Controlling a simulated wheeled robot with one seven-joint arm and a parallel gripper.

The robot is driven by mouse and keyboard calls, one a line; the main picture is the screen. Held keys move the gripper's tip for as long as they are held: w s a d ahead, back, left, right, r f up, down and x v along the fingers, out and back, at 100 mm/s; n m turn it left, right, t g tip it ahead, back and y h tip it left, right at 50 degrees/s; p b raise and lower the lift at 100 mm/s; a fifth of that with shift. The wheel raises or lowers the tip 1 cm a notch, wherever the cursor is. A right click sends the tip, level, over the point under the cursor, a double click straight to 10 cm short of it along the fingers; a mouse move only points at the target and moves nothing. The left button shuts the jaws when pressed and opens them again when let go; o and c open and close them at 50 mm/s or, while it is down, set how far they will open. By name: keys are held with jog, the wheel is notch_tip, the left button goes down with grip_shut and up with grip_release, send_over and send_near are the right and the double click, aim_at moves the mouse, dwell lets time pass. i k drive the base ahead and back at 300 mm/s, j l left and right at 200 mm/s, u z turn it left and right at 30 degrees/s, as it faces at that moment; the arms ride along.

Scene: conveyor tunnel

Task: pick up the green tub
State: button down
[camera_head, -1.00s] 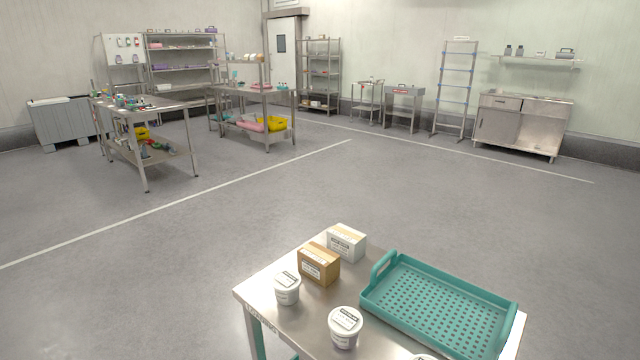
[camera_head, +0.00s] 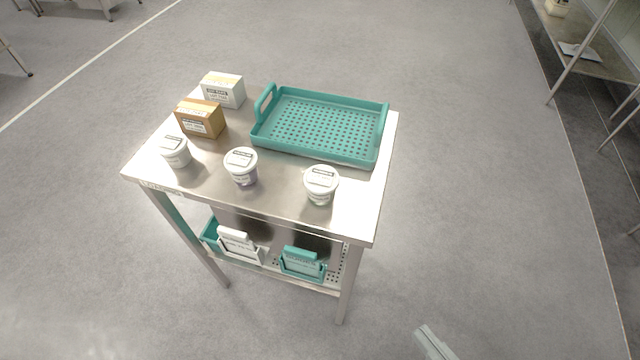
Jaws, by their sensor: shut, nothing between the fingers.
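Three small lidded tubs with white lids and printed labels stand upright on the steel table (camera_head: 352,213). The right tub (camera_head: 320,185) looks faintly greenish below its lid. The middle tub (camera_head: 242,166) looks faintly purple below its lid, and the left tub (camera_head: 174,151) looks whitish. No tub is strongly green. My gripper (camera_head: 427,334) shows only in part at the bottom edge, right of the table and well apart from the tubs. It is shut and empty.
A teal perforated tray (camera_head: 264,137) sits at the table's back right. A brown box (camera_head: 201,119) and a white box (camera_head: 224,90) stand at the back left. Teal and white bins (camera_head: 303,264) are on the lower shelf. Open floor surrounds the table; a steel rack (camera_head: 590,50) stands far right.

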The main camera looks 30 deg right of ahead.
aim_at(321, 181)
jog(key=l+u, duration=0.65)
jog(key=u, duration=0.2)
jog(key=k, duration=0.05)
